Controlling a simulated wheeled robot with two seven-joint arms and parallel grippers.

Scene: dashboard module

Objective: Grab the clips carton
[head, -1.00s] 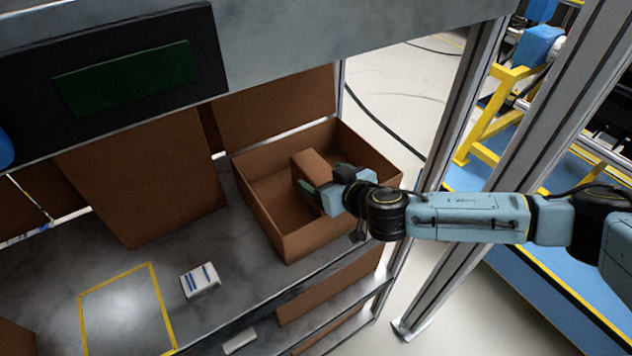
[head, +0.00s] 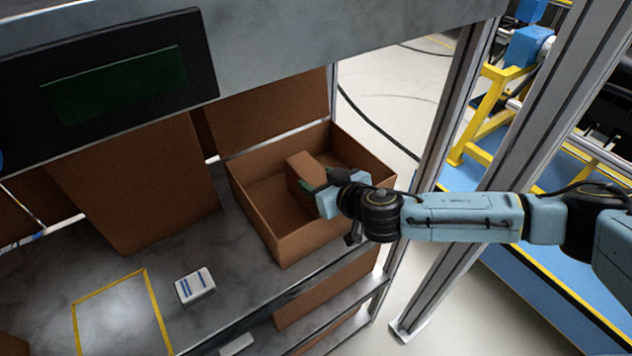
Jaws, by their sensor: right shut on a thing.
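The clips carton, a small brown box (head: 303,172), stands inside a larger open brown cardboard box (head: 277,240) on the grey shelf. My right gripper (head: 322,187) reaches into the open box from the right and is shut on the small carton. The gripper's own body hides the carton's right side and lower part. I cannot tell whether the carton touches the bottom of the box. My left gripper is not in view.
A white box with blue stripes (head: 195,286) lies on the shelf (head: 215,318) beside a yellow-outlined area (head: 147,275). A dark panel with a green screen (head: 115,82) hangs above. A metal post (head: 450,130) stands right of the box.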

